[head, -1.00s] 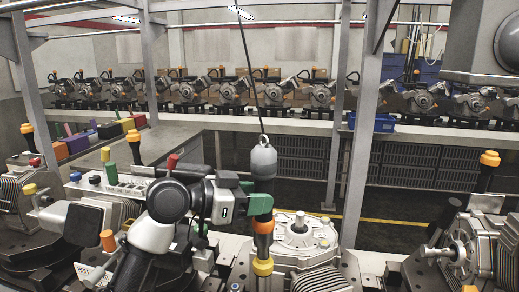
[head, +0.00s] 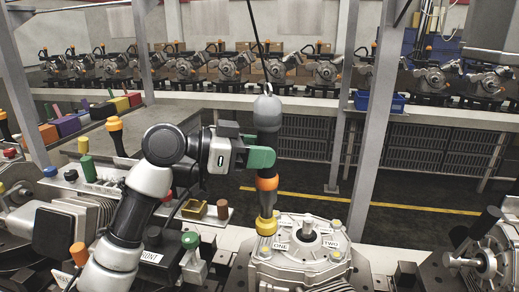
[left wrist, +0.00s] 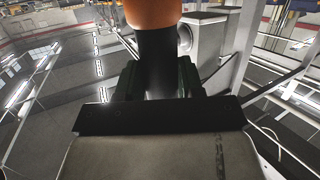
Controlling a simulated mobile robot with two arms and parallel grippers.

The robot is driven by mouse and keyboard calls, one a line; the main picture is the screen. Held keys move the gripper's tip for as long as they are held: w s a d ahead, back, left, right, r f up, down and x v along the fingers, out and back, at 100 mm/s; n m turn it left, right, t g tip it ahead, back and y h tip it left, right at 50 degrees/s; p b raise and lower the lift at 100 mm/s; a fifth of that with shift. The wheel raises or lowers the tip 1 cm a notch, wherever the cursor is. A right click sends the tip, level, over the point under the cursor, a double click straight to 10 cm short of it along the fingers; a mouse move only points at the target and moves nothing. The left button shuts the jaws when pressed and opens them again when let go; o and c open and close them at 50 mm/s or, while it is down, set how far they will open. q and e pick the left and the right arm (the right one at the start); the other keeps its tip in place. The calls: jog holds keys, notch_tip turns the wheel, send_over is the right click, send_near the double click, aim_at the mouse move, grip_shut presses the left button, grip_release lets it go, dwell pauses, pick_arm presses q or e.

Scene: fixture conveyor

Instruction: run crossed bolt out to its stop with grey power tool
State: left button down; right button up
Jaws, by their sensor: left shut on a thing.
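The power tool (head: 267,113) has a grey cap, a dark body, an orange band and a yellow nose (head: 266,226). It hangs upright on a cable. My left gripper (head: 258,157) is shut on its body; the left wrist view shows the dark body (left wrist: 158,62) between the fingers, below an orange part. The nose is over the left rim of a grey metal housing (head: 305,254), beside a label "ONE" (head: 281,246). The nose hides what is under it, so contact cannot be told. A label "TWO" (head: 331,245) is by another bolt (head: 337,226). No cross mark can be made out. My right gripper is out of view.
A shaft (head: 308,227) stands up from the housing's middle. A second machine (head: 490,262) is at the right. A conveyor rail with several engines runs behind, past metal posts.

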aim_at(259, 186)
pick_arm(q)
jog(key=shift+r, duration=0.1)
jog(key=shift+w+f, duration=0.15)
jog(key=shift+f, duration=0.25)
jog(key=shift+a+f+b, duration=0.1)
jog(key=shift+f+b, duration=0.9)
jog(key=shift+f, duration=0.3)
jog(key=shift+f+b, duration=0.7)
jog(key=shift+f, duration=0.4)
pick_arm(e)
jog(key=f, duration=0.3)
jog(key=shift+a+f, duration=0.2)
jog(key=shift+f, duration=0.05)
pick_arm(q)
jog(key=shift+f, duration=0.1)
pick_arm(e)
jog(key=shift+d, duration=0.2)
pick_arm(q)
jog(key=shift+f+b, duration=0.5)
jog(key=shift+f, duration=0.25)
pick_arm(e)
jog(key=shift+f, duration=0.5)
pick_arm(q)
jog(key=shift+f, duration=0.15)
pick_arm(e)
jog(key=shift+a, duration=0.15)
